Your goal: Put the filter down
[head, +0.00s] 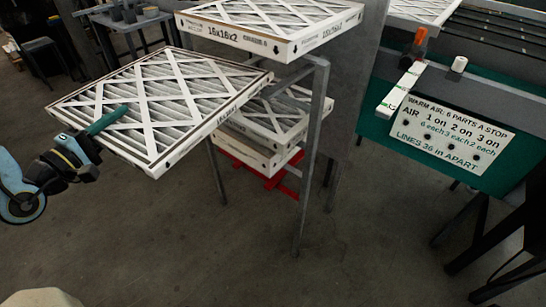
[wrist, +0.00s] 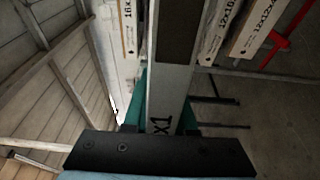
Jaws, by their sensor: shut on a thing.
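A flat white-framed filter (head: 160,105) with a crisscross lattice face is held out at the left of the head view, roughly level but tilted. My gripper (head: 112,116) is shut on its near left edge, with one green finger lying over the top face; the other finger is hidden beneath. In the wrist view the filter's edge (wrist: 168,90), marked "x1", runs between the two green fingers of my gripper (wrist: 163,112). From the head, no support shows directly under the filter's left part; its right end overlaps the stand in the picture.
A grey metal stand (head: 313,140) carries another filter (head: 270,25) on top. More boxed filters (head: 262,128) are stacked lower, above a red base (head: 270,180). A green machine with a white sign (head: 450,135) stands at right. A dark table (head: 130,22) is behind. Open floor lies in front.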

